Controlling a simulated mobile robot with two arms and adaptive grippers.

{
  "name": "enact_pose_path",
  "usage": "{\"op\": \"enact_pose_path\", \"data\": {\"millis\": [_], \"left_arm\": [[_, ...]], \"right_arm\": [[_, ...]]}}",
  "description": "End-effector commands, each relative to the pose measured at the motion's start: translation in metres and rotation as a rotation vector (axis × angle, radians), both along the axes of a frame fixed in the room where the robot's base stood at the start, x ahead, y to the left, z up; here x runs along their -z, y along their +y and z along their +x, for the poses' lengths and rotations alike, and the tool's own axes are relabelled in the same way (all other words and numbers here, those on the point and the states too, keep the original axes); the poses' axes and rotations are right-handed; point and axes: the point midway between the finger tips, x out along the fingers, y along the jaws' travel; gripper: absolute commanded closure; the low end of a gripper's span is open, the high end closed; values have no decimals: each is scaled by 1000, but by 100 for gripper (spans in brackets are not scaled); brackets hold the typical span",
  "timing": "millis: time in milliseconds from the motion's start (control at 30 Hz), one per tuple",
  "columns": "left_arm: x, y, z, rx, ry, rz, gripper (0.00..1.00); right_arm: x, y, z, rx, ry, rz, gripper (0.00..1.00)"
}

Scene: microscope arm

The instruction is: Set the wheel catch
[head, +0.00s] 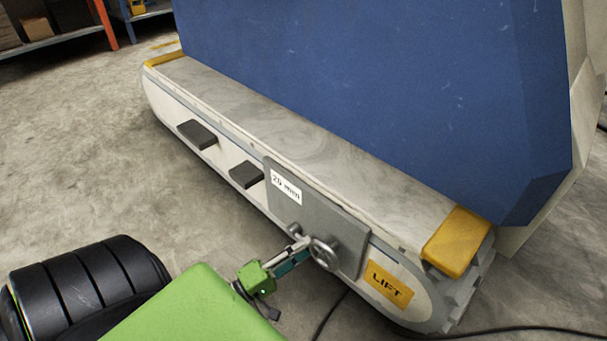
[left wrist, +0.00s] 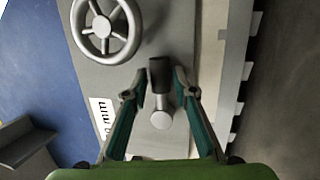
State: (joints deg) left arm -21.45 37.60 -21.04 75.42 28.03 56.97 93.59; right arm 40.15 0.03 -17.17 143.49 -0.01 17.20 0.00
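The handwheel (head: 323,254) is a grey spoked wheel on a grey plate (head: 345,226) on the side of the white track housing. It also shows at the upper left of the left wrist view (left wrist: 104,30). My left gripper (left wrist: 161,80) is open, with one finger on each side of the catch. Gaps show between the fingers and the catch; I cannot tell any contact. In the head view my left gripper (head: 301,246) reaches the plate beside the wheel, largely covering the catch. My right gripper is out of view.
Two dark steps (head: 246,174) jut out to the left. A black cable (head: 540,329) lies on the floor. The floor at left is clear.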

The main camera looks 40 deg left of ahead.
Motion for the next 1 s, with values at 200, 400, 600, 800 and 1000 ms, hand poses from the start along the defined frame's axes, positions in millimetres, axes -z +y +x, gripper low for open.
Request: {"op": "enact_pose_path", "data": {"millis": [200,400,600,800,1000], "left_arm": [[1,1,-3,1,1,3,75],[8,9,-30,-1,5,3,75],[16,20,-72,0,5,2,75],[22,29,-102,0,3,2,75],[24,32,-113,1,0,0,75]], "right_arm": [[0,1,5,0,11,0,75],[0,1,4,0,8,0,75],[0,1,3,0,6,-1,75],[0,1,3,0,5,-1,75],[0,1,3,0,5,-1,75]]}}
